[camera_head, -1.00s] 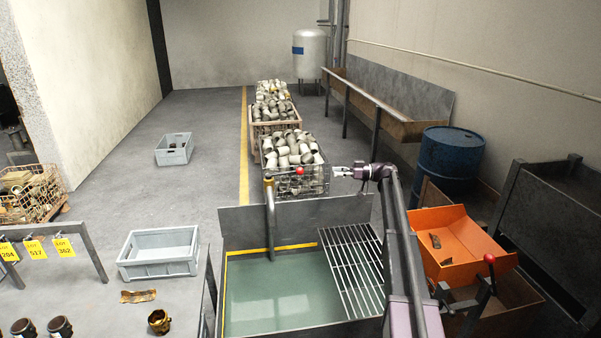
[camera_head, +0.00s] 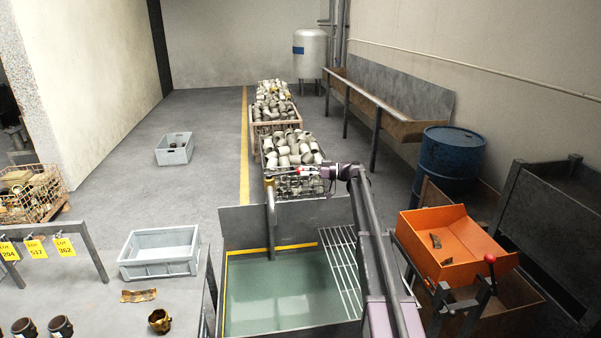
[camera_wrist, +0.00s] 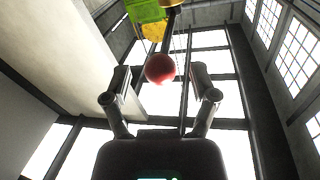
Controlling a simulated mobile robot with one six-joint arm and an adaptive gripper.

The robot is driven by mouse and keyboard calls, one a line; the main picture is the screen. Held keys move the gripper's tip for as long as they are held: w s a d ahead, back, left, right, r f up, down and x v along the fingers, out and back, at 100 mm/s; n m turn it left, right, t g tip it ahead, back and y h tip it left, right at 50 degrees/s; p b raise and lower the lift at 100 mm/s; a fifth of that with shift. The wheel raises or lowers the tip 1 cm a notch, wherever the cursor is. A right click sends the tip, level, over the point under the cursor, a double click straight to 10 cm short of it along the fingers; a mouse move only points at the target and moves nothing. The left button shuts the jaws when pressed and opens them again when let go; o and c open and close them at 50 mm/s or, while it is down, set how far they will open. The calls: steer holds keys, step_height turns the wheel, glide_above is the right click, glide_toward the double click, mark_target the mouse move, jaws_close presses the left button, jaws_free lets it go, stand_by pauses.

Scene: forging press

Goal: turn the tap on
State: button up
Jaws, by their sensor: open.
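The tap is an upright pipe (camera_head: 270,208) at the back left of a green-bottomed basin (camera_head: 265,295). Its lever ends in a red ball knob (camera_head: 299,171). My gripper (camera_head: 307,173) reaches the knob from the right, with its fingertips at or very near it. In the wrist view, my open gripper (camera_wrist: 160,78) has one finger on each side of the red knob (camera_wrist: 160,68), near the fingertips. I cannot tell if either finger touches it. A yellow part and a green part show above the knob in the wrist view.
A grating (camera_head: 342,265) covers the basin's right side, with my arm above it. Wire baskets of metal parts (camera_head: 290,150) stand behind the tap. An orange tray (camera_head: 455,250) and a red-knobbed lever (camera_head: 490,259) are at the right.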

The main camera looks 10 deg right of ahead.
steer(key=shift+w+a, duration=0.15)
steer(key=shift+a, duration=0.6)
jaws_close()
